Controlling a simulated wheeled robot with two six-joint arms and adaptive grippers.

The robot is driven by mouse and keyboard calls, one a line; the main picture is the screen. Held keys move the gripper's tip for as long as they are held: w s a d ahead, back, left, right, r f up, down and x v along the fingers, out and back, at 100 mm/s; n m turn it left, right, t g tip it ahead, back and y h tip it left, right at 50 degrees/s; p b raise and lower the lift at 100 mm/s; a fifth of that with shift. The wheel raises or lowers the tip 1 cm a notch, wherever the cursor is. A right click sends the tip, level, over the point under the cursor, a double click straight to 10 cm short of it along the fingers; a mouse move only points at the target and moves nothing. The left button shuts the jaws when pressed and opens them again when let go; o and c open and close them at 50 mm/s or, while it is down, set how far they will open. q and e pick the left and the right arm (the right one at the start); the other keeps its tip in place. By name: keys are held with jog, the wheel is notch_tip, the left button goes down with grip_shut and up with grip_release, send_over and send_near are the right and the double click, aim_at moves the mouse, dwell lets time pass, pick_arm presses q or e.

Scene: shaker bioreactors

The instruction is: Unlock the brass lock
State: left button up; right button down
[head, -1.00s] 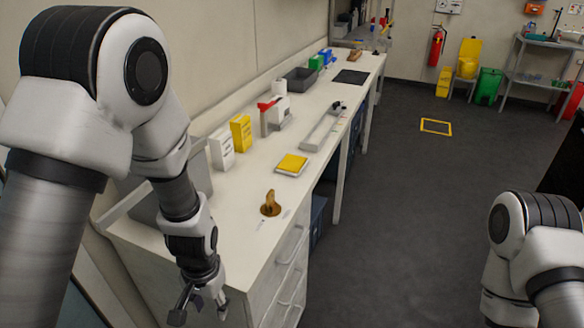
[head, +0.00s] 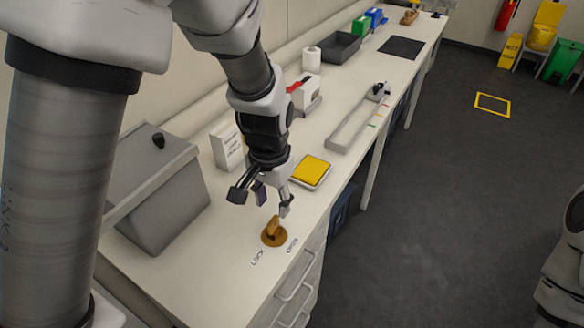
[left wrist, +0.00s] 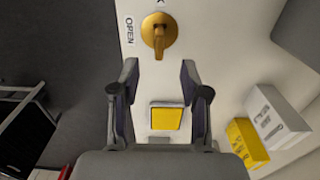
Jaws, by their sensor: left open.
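The brass lock (head: 274,233) is a round brass disc with a raised lever knob, set on the white counter near its front edge. The labels LOCK (head: 258,257) and OPEN (head: 292,244) are printed beside it. My left gripper (head: 262,203) is open and empty, above the counter just behind the lock, not touching it. In the left wrist view the lock (left wrist: 159,32) lies beyond the spread fingertips (left wrist: 158,72), its lever pointing towards the gap between them. The OPEN label (left wrist: 130,30) is left of it; the other label is mostly cut off. My right gripper is out of view.
A yellow-topped pad (head: 311,170) lies behind the lock. A white box (head: 228,148) stands by the wall, and a grey slanted bin (head: 165,195) stands to the left. The counter right around the lock is clear. Drawers (head: 293,285) are below the edge.

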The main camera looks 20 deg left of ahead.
aim_at(272, 220)
pick_arm(q)
jog(key=shift+w+f, duration=0.2)
jog(key=shift+w, duration=0.35)
jog(key=s+f, duration=0.2)
jog(key=f, duration=0.1)
jog(key=shift+s, duration=0.3)
jog(key=f, duration=0.1)
jog(key=w+f, duration=0.1)
jog(key=f, duration=0.2)
jog(key=shift+w, duration=0.25)
jog(key=shift+s+r, duration=0.1)
jog(key=shift+s, duration=0.35)
jog(key=c, duration=0.5)
grip_shut()
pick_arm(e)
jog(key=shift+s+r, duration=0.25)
